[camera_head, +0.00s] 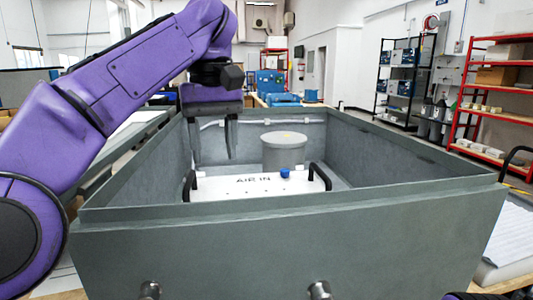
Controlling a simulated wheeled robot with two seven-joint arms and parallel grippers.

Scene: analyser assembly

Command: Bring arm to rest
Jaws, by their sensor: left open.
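My left arm, purple, comes in from the left and bends down over a grey open-topped box (290,225). My left gripper (213,160) points down at the box's back left, open, with its fingers apart and nothing between them. Below it, inside the box, lies a white plate (240,187) marked "AIR IN" with a black handle at each end and a blue knob (285,172). The gripper's fingertips show just above and behind the plate's left part; I cannot tell whether they touch anything. My right gripper is not in view.
A grey cylinder (284,150) stands in the box behind the plate. The box walls rise around both. Two metal fittings stick out of the box's front. Red shelves (500,90) and a black rack (403,80) stand far off at the right. The air above the box's right half is clear.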

